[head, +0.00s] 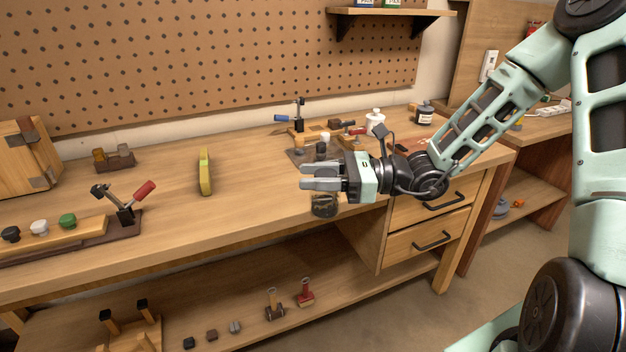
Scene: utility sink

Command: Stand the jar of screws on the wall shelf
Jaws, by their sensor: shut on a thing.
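The jar of screws (324,206) is a dark, squat, glassy jar. It shows just below the fingers of my gripper (318,177), near the bench's front edge. My gripper reaches in from the right with its fingers pointing left, and it is shut on the jar. The fingers hide the jar's upper part. The jar looks upright; I cannot tell whether its base touches the bench. The wall shelf (345,11) is a wooden board on dark brackets, high on the pegboard wall, with its top partly cut off by the frame.
Boxes (392,3) stand on the shelf. On the bench (250,205), a clamp (292,118), a white bottle (375,122) and a dark jar (424,113) stand behind my gripper. A yellow-green tool (204,172) and a red-handled clamp (125,203) lie left. Bare bench lies between them.

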